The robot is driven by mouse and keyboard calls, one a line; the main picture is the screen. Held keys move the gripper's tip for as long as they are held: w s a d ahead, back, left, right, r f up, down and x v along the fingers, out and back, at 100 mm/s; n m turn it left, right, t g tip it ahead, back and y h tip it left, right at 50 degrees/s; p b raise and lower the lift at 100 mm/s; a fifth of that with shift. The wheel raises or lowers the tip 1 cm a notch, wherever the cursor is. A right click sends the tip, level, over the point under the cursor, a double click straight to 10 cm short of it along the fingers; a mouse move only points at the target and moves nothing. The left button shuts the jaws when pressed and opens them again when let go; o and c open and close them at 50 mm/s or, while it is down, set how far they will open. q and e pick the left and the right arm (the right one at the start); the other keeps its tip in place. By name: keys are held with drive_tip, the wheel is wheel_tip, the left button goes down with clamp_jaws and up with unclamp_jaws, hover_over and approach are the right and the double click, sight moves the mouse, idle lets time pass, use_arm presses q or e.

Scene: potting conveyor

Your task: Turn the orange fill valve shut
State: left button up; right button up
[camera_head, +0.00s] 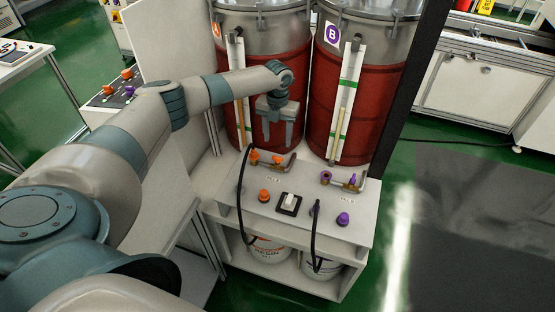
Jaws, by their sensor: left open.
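The orange fill valve (277,159) is on a brass pipe at the back left of the white bench top, below the left red drum. Its orange parts are small, and I cannot tell the exact angle of its handle. My left gripper (278,146) points down with its two fingers apart, in front of the left drum and just above the valve in the picture. Nothing shows between the fingers. I cannot tell whether a fingertip touches the valve. My right gripper is not in view.
A purple valve (352,182) on a brass pipe stands to the right. The bench top (225,183) also bears an orange knob (264,196), a white switch (289,203) and a purple knob (343,218). Black hoses arch down to buckets below. Two red drums (365,110) stand close behind.

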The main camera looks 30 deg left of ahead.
sight(277, 157)
use_arm(q)
wheel_tip(277, 157, down, 8)
drive_tip(key=b, duration=0.4)
drive_tip(key=shift+r+b, duration=0.1)
drive_tip(key=shift+b, duration=0.2)
drive_tip(key=shift+f+b, duration=0.35)
drive_tip(key=shift+f, duration=0.25)
drive_tip(key=shift+c, duration=0.4)
drive_tip(key=c, duration=1)
